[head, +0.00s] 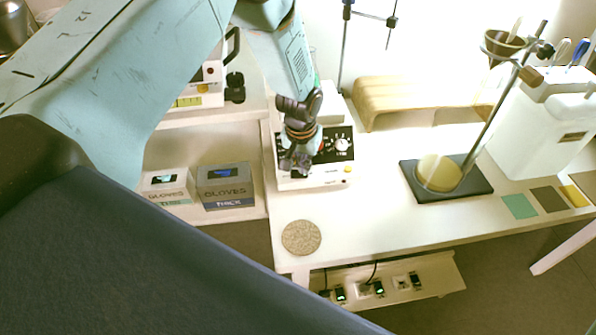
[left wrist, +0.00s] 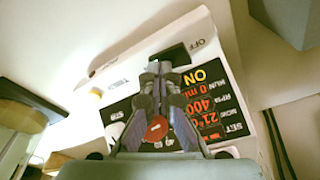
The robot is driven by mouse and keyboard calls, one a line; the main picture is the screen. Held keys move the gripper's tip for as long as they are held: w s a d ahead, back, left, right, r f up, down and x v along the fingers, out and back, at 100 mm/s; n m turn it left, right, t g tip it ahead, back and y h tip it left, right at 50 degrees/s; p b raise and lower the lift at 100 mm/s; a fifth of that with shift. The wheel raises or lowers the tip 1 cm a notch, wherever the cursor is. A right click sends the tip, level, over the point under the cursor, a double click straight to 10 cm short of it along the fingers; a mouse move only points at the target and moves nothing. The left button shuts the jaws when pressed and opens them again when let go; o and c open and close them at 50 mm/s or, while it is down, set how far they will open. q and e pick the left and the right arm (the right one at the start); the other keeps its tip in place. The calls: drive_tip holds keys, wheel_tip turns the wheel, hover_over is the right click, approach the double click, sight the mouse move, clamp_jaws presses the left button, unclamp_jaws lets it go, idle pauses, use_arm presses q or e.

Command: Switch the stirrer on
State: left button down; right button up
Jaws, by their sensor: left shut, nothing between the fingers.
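The stirrer (head: 331,174) is a white box with a black front panel, standing on the bench's left part. Its dial (head: 342,144) shows right of my left gripper (head: 297,160), which is over the panel and hides part of it. In the left wrist view the left gripper (left wrist: 156,70) is shut and empty. Its tips are close to a black switch (left wrist: 176,55) between the OFF and ON lettering; I cannot tell if they touch. The panel shows orange figures (left wrist: 202,106) and a red round part (left wrist: 157,128) between the fingers. My right gripper is not in view.
Two glove boxes (head: 225,186) stand left on a lower shelf. A round cork mat (head: 301,238) lies in front of the stirrer. A stand with a dark base (head: 450,188) and a white canister (head: 540,130) are to the right. The bench between is clear.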

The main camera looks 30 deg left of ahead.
use_arm(q)
wheel_tip(320, 180, up, 7)
drive_tip(key=p, duration=0.6)
idle(0.6)
